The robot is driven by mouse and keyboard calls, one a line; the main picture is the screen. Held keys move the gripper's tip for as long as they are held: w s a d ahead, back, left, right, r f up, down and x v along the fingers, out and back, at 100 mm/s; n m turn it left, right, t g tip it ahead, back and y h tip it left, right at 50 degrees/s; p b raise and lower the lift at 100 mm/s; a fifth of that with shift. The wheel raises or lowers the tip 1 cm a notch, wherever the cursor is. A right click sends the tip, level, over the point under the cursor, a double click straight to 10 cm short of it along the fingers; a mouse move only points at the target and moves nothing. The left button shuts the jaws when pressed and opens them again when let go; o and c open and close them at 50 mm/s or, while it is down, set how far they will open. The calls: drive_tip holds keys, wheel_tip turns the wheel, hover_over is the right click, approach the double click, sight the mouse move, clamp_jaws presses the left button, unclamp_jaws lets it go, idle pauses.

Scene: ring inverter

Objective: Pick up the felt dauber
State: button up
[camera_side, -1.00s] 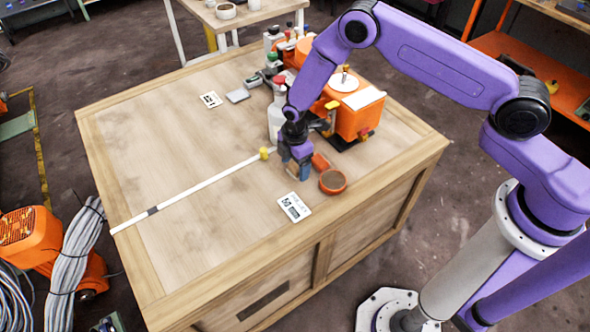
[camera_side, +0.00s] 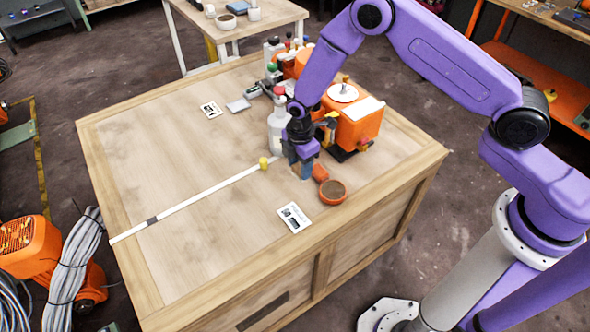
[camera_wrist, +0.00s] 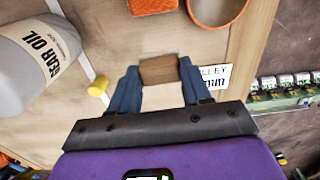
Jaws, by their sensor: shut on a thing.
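A brown block (camera_wrist: 158,70), likely the felt dauber, sits between the two blue fingers of my gripper (camera_wrist: 160,84) in the wrist view. The fingers touch its left and right sides, so my gripper is shut on it. In the side view my gripper (camera_side: 302,166) points down over the right part of the wooden table, left of an orange bowl (camera_side: 333,192). The block is small and hard to make out there. Whether it clears the table is hard to tell.
The orange bowl also shows in the wrist view (camera_wrist: 218,10). An orange block (camera_side: 320,172) lies close to my fingers. A grey gear oil bottle (camera_wrist: 38,50) and an orange machine (camera_side: 357,122) stand behind. A printed card (camera_side: 294,217) lies in front. The table's left half is mostly clear.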

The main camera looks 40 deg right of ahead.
drive_tip(key=s+d+r, duration=0.4)
drive_tip(key=s+r, duration=0.4)
drive_tip(key=s, duration=0.3)
drive_tip(key=shift+s, duration=0.4)
drive_tip(key=o, duration=0.4)
drive_tip(key=c, duration=0.3)
